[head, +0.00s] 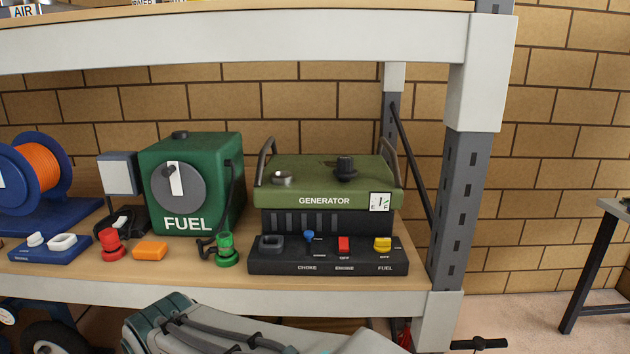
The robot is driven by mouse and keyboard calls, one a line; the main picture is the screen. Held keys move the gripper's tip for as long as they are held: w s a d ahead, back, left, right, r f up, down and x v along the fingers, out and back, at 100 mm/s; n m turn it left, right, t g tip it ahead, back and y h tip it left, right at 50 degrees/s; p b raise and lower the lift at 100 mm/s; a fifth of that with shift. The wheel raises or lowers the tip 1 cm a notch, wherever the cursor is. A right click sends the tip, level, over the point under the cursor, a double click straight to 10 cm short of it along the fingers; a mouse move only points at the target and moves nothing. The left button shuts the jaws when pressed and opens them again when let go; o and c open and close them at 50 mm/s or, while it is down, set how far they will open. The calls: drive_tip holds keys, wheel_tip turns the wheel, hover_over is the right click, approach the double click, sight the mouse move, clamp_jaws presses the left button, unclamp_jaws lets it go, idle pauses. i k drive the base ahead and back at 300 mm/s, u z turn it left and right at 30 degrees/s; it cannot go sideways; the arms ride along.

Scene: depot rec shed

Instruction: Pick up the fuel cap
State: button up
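A black ribbed cap (345,168), which looks like the fuel cap, stands on the right half of the green top of the generator (324,200). A silver round fitting (282,178) sits on the left half of the same top, apart from the black cap. I cannot tell whether the fitting is open. The generator stands on the shelf (190,277), with a carry handle at each end. A second small black cap (180,135) sits on top of the green FUEL box.
Left of the generator stands the green FUEL box (215,170) with a hose and green nozzle (226,250). A red knob (110,241) and orange block (150,251) lie in front. An upper shelf (230,42) and a right post (460,195) frame the space.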

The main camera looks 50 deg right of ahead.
sight(345, 171)
drive_tip(key=z, duration=1.1)
